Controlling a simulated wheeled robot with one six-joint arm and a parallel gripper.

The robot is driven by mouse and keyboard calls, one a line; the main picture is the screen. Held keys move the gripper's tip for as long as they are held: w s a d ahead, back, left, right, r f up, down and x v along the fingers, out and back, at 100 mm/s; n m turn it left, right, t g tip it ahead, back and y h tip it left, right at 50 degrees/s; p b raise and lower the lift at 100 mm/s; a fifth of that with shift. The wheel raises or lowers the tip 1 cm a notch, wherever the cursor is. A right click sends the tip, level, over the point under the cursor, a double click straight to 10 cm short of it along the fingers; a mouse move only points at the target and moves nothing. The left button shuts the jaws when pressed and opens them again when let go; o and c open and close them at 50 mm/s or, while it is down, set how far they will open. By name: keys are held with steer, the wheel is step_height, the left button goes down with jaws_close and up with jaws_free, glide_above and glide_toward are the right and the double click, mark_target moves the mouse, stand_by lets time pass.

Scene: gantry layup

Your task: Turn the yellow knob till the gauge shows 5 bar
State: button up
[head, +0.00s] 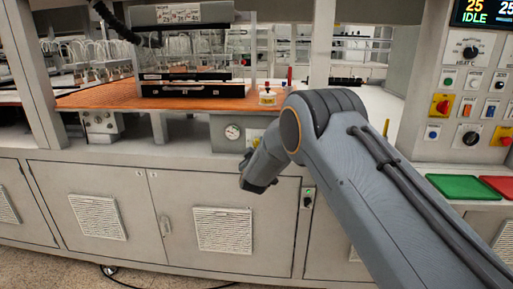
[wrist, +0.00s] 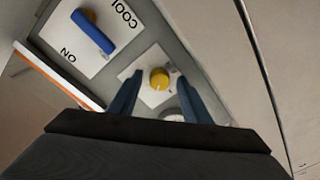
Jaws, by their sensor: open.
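The yellow knob (wrist: 159,78) sits on a white plate in the wrist view. My gripper (wrist: 160,80) is open, with one blue finger on each side of the knob as seen from the wrist. I cannot tell whether the fingers touch it or how far off they are. The gauge (head: 233,131) is a small round white dial on the cabinet front in the head view; its reading is too small to make out. In the wrist view the gauge (wrist: 173,116) is mostly hidden behind my gripper. My forearm covers part of the panel in the head view.
A blue lever handle (wrist: 92,32) on a plate marked COOL and ON is close to the left of the knob. An orange worktop (head: 110,97) runs above the gauge. A control panel (head: 470,100) and green and red trays (head: 453,187) are at the right.

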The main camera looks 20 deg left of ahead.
steer(key=c, duration=1)
steer(key=shift+c, duration=0.2)
